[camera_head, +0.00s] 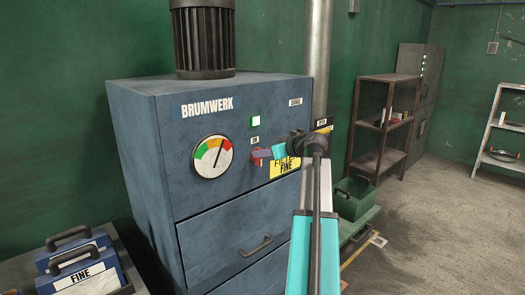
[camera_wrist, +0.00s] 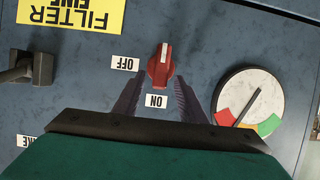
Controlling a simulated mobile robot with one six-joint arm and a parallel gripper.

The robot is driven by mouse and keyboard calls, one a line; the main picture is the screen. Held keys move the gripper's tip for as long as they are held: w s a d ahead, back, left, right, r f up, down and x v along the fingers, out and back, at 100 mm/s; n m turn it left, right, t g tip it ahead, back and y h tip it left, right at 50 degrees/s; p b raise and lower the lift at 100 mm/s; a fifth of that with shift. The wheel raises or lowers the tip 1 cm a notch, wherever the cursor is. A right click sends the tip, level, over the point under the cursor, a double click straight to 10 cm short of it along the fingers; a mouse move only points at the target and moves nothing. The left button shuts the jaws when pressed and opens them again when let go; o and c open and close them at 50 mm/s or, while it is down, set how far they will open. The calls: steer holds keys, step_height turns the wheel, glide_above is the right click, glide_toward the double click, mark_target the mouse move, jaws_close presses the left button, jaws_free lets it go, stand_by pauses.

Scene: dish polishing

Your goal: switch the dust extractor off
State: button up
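The dust extractor (camera_head: 140,140) is a blue cabinet marked BRUMWERK. Its red rotary switch (camera_wrist: 161,66) shows in the wrist view, which is upside down, with an OFF label (camera_wrist: 125,64) to the left and an ON label (camera_wrist: 156,101) below. The switch carries a white mark; which label it is set to I cannot tell for certain. In the head view the switch (camera_head: 261,156) is partly hidden by my gripper (camera_head: 276,153). In the wrist view my gripper (camera_wrist: 157,84) is open, its dark fingers on either side of the switch, with no clear contact.
A round gauge (camera_head: 212,157) sits left of the switch. A lit indicator (camera_head: 256,120) is above it, a yellow FILTER FINE label (camera_wrist: 72,25) beside it. A dark handle-like part (camera_wrist: 38,69) sticks out near the label. A drawer handle (camera_head: 257,246) is below.

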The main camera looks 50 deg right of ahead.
steer(key=shift+w+f, duration=0.25)
steer(key=shift+w, duration=0.4)
jaws_close()
steer(key=shift+d, duration=0.15)
steer(key=f+m+t+y+b, duration=0.1)
steer(key=m+y+b, duration=0.1)
steer(key=m, duration=0.2)
steer(key=d+m+t+y+b, duration=0.1)
steer(key=m+y, duration=0.1)
steer(key=m, duration=0.3)
steer(key=d+f+m+t+y+b, duration=0.1)
steer(key=m+y+b, duration=0.1)
steer(key=m, duration=0.2)
steer(key=shift+s+d+f+m+t+y+b, duration=0.2)
steer(key=shift+f+m+t+y+b, duration=0.1)
steer(key=shift+f+t, duration=0.1)
stand_by(0.5)
